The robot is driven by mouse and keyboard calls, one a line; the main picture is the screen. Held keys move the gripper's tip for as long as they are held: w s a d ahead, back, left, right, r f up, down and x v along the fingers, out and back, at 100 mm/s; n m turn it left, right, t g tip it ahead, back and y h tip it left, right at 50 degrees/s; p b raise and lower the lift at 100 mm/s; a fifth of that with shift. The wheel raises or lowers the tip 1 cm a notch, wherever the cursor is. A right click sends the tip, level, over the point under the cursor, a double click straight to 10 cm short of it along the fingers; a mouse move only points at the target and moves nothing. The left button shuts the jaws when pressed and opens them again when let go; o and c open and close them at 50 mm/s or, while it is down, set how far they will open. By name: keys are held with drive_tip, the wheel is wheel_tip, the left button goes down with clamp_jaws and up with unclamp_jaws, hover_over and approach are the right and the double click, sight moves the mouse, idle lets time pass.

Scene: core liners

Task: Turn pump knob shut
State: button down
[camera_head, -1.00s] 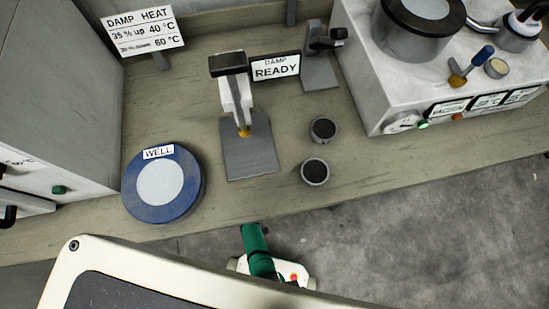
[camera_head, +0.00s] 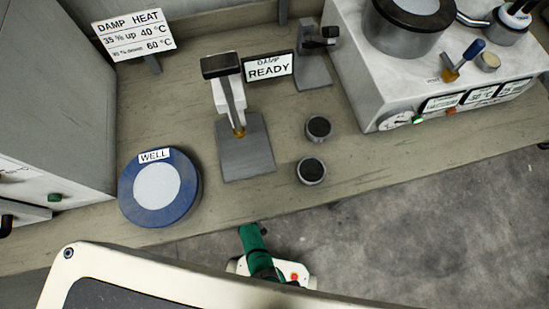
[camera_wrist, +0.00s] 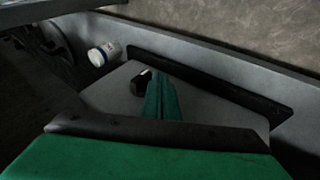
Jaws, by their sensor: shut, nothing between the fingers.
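My gripper (camera_wrist: 161,98) is shut and empty, its green fingers together in the wrist view. A small black knob-like part (camera_wrist: 141,83) shows just left of the fingertips, on or above a grey panel (camera_wrist: 115,92). I cannot tell whether the fingers touch it, or whether it is the pump knob. In the head view a green part of my arm (camera_head: 256,245) shows below the bench's front edge. There, a blue-handled lever (camera_head: 469,56) stands on a white-topped unit (camera_head: 405,85). No knob marked as the pump's can be made out.
The bench (camera_head: 260,205) carries a blue round "WELL" container (camera_head: 185,190), a grey stand (camera_head: 245,165), two small dark-topped cups (camera_head: 318,128) and a "READY" sign (camera_head: 268,68). A grey cabinet (camera_head: 60,110) stands left. The wrist view shows a white cylinder (camera_wrist: 103,54) and dark bar (camera_wrist: 215,82).

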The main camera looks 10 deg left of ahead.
drive_tip(key=shift+r, duration=0.1)
drive_tip(key=shift+r, duration=0.7)
drive_tip(key=s+a+r, duration=0.4)
drive_tip(key=s+a, duration=0.4)
drive_tip(key=a, duration=0.2)
drive_tip(key=shift+r, duration=0.3)
